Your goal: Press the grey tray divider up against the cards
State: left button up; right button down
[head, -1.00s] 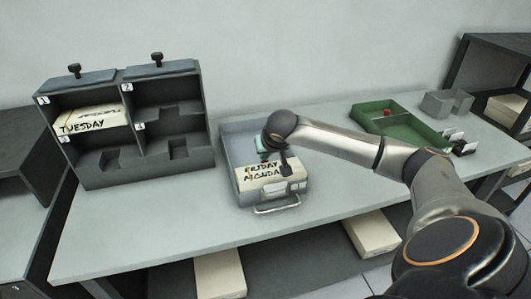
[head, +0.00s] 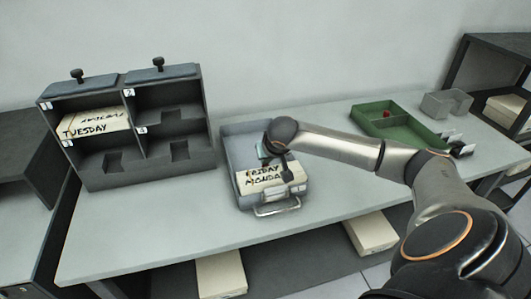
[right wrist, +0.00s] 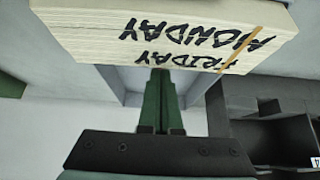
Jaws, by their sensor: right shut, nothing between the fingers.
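Cream card decks (head: 264,177) marked FRIDAY and MONDAY stand in the front part of a grey metal tray (head: 231,163). They also fill the top of the right wrist view (right wrist: 100,30). My right gripper (right wrist: 160,76) is shut with nothing between its green fingers; it reaches down into the tray behind the decks. Its fingertips are close to the cards' lower edge in the right wrist view; I cannot tell whether they touch. The grey divider cannot be made out clearly; my wrist and the cards hide that area. My left gripper is not in view.
A dark rack (head: 126,129) with a TUESDAY deck (head: 86,123) stands left of the tray. A green tray (head: 380,121) with a red object and a small grey holder (head: 446,103) stand at the right. The table between is clear.

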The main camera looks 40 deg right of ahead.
jog(key=shift+s+a+f+g+p, duration=0.2)
jog(key=shift+s+a+f, duration=0.1)
jog(key=shift+s, duration=0.25)
jog(key=shift+s+a+f+g+p, duration=0.2)
jog(key=shift+s+a, duration=0.05)
jog(key=shift+s, duration=0.25)
jog(key=shift+s+r+b, duration=0.15)
jog(key=shift+s+b, duration=0.05)
jog(key=shift+b, duration=0.15)
jog(key=shift+v, duration=2.7)
jog(key=shift+d+r, duration=0.1)
jog(key=shift+r, duration=0.05)
